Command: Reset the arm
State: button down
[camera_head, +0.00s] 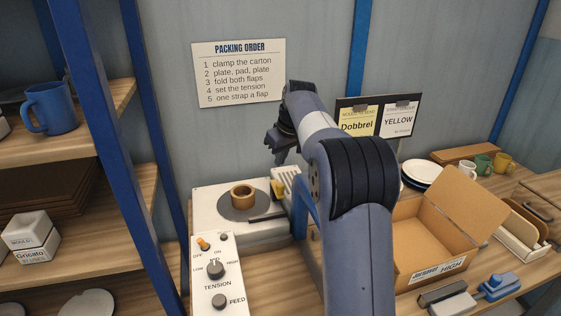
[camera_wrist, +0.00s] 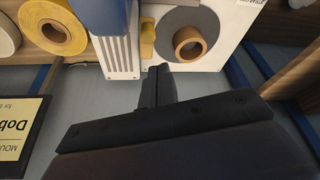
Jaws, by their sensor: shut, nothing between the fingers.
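My gripper (camera_head: 276,156) is at the end of my raised arm, in front of the back wall and above the white machine in the head view. In the wrist view its fingers (camera_wrist: 158,72) are together with nothing between them. The white machine (camera_head: 204,205) has a dark round plate with a brown ring (camera_head: 242,195) on it. The ring also shows in the wrist view (camera_wrist: 190,43), beyond the fingertips. My gripper appears apart from the machine. My arm hides part of the bench.
An open carton (camera_head: 430,240) stands right of my arm, with a grey and blue tool (camera_head: 495,287) in front. White plates (camera_head: 422,172) and several mugs (camera_head: 483,164) are behind. A control panel (camera_head: 217,275) is at front. Shelves with a blue mug (camera_head: 50,108) stand left.

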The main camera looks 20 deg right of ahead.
jog(key=w+a+f+p, duration=0.4)
jog(key=w+f, duration=0.4)
jog(key=f, duration=0.2)
jog(key=shift+a, duration=0.9)
jog(key=shift+f, duration=0.1)
